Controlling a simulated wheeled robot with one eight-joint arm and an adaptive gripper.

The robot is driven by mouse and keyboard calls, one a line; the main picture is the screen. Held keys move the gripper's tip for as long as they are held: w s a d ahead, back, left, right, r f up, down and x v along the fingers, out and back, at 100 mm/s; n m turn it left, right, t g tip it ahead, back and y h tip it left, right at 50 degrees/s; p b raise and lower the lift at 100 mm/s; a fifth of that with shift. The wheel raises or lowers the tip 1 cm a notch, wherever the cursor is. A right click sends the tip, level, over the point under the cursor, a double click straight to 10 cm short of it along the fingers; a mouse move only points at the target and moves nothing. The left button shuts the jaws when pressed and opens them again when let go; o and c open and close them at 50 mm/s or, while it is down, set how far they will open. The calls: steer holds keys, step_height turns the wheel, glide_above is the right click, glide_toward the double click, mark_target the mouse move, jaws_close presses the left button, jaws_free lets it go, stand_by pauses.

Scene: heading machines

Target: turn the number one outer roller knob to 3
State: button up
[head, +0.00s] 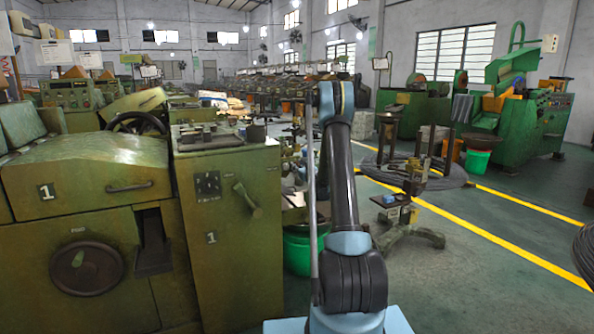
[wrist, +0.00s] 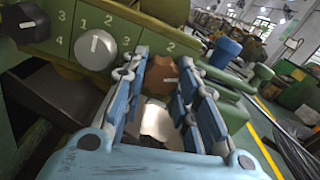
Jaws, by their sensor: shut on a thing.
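In the wrist view, my gripper (wrist: 160,98) has its two blue fingers on either side of a brown knob (wrist: 158,76) and is shut on it. A digit 2 shows above this knob. A light mark on its face seems to point right; its exact setting is partly hidden by the fingers. A grey-white knob (wrist: 95,49) sits to its left with digits around it, its dark mark pointing roughly up. A black knob (wrist: 24,22) is farther left, beside digits 3 and 4. I cannot read which knob is the outer roller one. The head view does not show my gripper.
In the head view, a green machine (head: 225,235) marked 1 stands left of my arm. A green bucket (head: 303,250) is beside it. Stands and wire coils are to the right, before a yellow floor line. A blue rounded knob (wrist: 224,50) shows right of my gripper.

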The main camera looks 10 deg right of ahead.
steer(key=shift+n, duration=0.4)
steer(key=o, duration=0.8)
steer(key=shift+c, duration=0.2)
steer(key=v, duration=1.2)
